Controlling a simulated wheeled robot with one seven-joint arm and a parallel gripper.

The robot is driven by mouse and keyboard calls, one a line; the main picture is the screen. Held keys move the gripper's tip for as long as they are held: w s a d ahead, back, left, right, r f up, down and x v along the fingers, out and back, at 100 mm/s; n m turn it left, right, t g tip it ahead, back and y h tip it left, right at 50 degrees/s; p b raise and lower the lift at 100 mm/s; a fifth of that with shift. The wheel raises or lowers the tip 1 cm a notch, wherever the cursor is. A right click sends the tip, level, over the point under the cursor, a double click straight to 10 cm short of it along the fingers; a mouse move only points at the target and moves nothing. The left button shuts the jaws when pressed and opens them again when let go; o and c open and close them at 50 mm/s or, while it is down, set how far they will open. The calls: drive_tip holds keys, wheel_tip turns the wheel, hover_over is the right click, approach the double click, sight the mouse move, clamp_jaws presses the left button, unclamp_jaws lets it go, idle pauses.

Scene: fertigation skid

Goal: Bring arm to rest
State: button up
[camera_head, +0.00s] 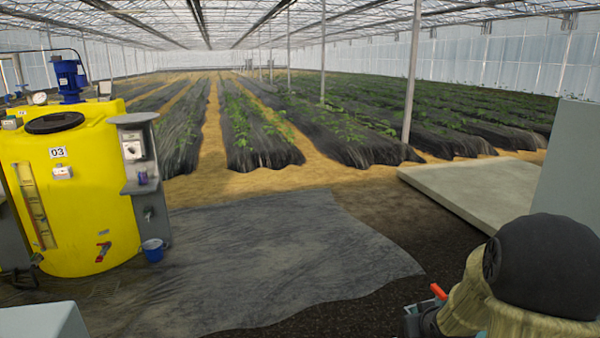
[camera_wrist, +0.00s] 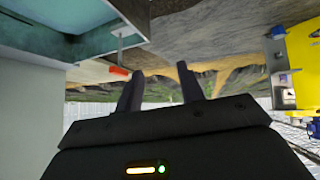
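My gripper (camera_wrist: 160,72) shows in the wrist view, where the scene appears upside down. Its two dark fingers stand apart, with nothing between them, so it is open and empty. Part of my arm (camera_head: 545,268), with a dark round joint and tan covering, fills the lower right corner of the head view. The fingers cannot be made out clearly there. A small orange-red piece (camera_wrist: 118,70) is close to the left finger in the wrist view, apart from it as far as I can tell.
A yellow tank (camera_head: 85,200) marked 03 stands at left, with a blue pump (camera_head: 70,78) above and a blue bucket (camera_head: 153,250) beside it. A grey sheet (camera_head: 270,260) covers open floor. A pale slab (camera_head: 480,190) lies right. A teal-lined structure (camera_wrist: 85,30) is near my gripper.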

drive_tip(key=s+a+r+g, duration=0.1)
drive_tip(key=s+a+g, duration=0.2)
drive_tip(key=s+a, duration=0.3)
drive_tip(key=s+a+r+g+y+p, duration=0.1)
drive_tip(key=s+a+g, duration=0.2)
drive_tip(key=s+a, duration=0.4)
drive_tip(key=s, duration=0.5)
drive_tip(key=shift+s+a+r+m+p, duration=0.15)
drive_tip(key=shift+s+r+m+p, duration=0.15)
drive_tip(key=shift+s+r+m, duration=0.1)
idle(4.1)
